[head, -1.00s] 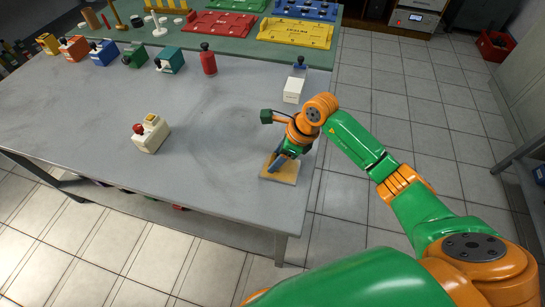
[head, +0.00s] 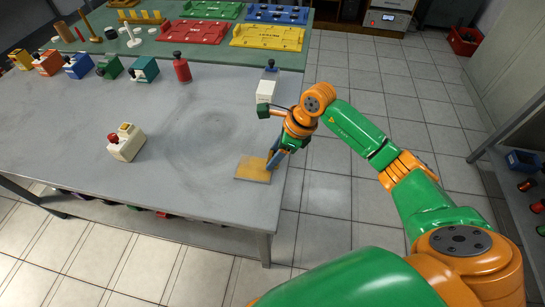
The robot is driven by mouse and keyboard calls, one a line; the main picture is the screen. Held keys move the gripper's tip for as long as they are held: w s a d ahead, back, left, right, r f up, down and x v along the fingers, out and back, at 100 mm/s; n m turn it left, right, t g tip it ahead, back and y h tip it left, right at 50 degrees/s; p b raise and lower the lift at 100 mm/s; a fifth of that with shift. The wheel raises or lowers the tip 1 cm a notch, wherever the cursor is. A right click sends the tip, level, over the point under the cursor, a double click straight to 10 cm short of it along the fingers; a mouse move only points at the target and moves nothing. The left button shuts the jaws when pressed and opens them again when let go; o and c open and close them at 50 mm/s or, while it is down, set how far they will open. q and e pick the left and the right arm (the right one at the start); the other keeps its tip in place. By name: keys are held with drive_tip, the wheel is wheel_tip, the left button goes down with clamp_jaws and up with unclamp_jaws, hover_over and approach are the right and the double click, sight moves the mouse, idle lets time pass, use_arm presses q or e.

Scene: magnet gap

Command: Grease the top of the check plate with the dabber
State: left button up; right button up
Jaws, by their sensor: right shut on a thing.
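The check plate (head: 251,173) looks like a flat tan square near the right front edge of the grey table. My right gripper (head: 275,157) is over the plate's right side, pointing down and tilted. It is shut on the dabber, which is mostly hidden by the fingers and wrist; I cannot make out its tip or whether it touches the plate. Part of the plate's right side is hidden behind the gripper. I cannot tell any grease on the plate from its tan surface. My left gripper is out of view.
A red cylinder with a black knob (head: 182,69) and a white box with a red button (head: 125,143) stand farther left. Several coloured blocks line the back left. The table's middle is clear.

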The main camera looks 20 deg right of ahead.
wheel_tip(320, 180, up, 2)
drive_tip(key=shift+w+a+p, duration=0.1)
drive_tip(key=shift+p, duration=0.4)
wheel_tip(320, 180, up, 2)
drive_tip(key=shift+r+p, duration=0.15)
drive_tip(key=shift+p, duration=0.6)
drive_tip(key=shift+r+p, duration=0.3)
drive_tip(key=shift+r, duration=0.15)
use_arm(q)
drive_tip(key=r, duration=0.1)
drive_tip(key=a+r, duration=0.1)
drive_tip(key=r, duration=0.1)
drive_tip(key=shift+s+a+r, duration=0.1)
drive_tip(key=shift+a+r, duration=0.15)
